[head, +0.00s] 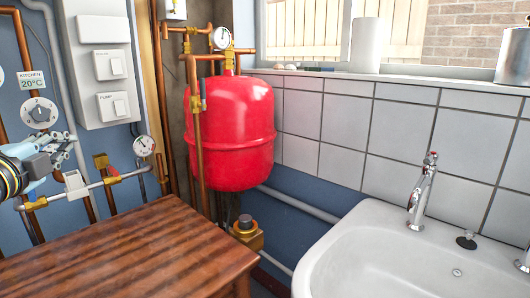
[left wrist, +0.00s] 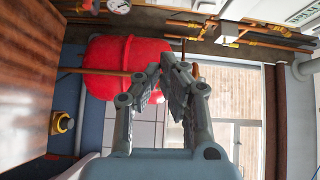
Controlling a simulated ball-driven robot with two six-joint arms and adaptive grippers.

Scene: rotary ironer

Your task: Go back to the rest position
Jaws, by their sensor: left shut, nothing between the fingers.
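My left gripper (head: 68,146) shows at the left edge of the head view, in front of the blue wall just below a round dial (head: 40,113). It also fills the middle of the left wrist view (left wrist: 172,58), where its two fingers come together at the tips with nothing held. A red tank (head: 231,135) stands to the right of the gripper in the head view, well apart from it. In the left wrist view the tank (left wrist: 108,55) appears turned on its side behind the fingers. My right gripper is in neither view.
A wooden table top (head: 125,250) lies below and right of the gripper. Copper pipes (head: 160,100) and a small gauge (head: 144,145) are close by on the wall. White switch boxes (head: 110,65) hang above. A white sink (head: 400,250) with a tap (head: 424,190) stands right.

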